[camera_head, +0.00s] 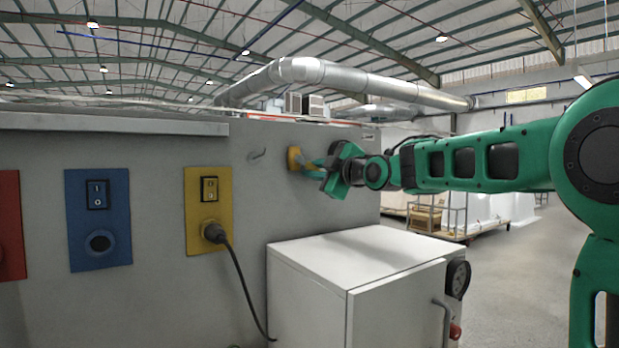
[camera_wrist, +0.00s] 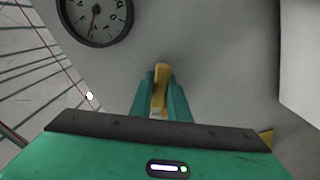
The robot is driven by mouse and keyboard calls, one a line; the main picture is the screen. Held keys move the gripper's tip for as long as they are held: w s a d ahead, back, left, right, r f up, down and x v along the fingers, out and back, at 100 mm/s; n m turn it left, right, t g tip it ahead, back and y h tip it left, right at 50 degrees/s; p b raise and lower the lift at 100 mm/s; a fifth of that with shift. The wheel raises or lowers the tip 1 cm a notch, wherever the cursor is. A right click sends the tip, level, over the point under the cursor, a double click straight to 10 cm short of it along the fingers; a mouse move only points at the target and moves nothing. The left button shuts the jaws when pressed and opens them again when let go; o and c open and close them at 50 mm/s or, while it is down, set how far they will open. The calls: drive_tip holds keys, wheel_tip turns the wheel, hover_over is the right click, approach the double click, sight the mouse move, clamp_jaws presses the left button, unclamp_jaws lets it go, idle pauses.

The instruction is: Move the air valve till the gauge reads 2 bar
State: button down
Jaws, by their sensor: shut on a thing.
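The yellow air valve (camera_head: 293,158) is on the grey wall panel, near its right end. In the wrist view its yellow lever (camera_wrist: 160,85) stands between the two teal fingers of my gripper (camera_wrist: 160,95), which is shut on it. In the head view my gripper (camera_head: 309,167) reaches the valve from the right and hides part of it. A round dark gauge (camera_wrist: 110,32) is at the upper left of the wrist view, cut by the top edge. Its needle points down and slightly left in this tilted view. The numbers are too small to read surely.
A white cabinet (camera_head: 340,254) stands below the valve, with a dial (camera_head: 458,278) and a handle on its right. A black plug (camera_head: 214,233) with a hanging cable is in the yellow plate (camera_head: 197,188). A blue plate (camera_head: 98,258) is further left. Open floor lies at right.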

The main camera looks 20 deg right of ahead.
drive_tip(key=shift+f, duration=0.1)
drive_tip(key=c, duration=1.7)
unclamp_jaws()
drive_tip(key=v, duration=1)
drive_tip(key=shift+s, duration=0.35)
drive_tip(key=shift+s, duration=0.1)
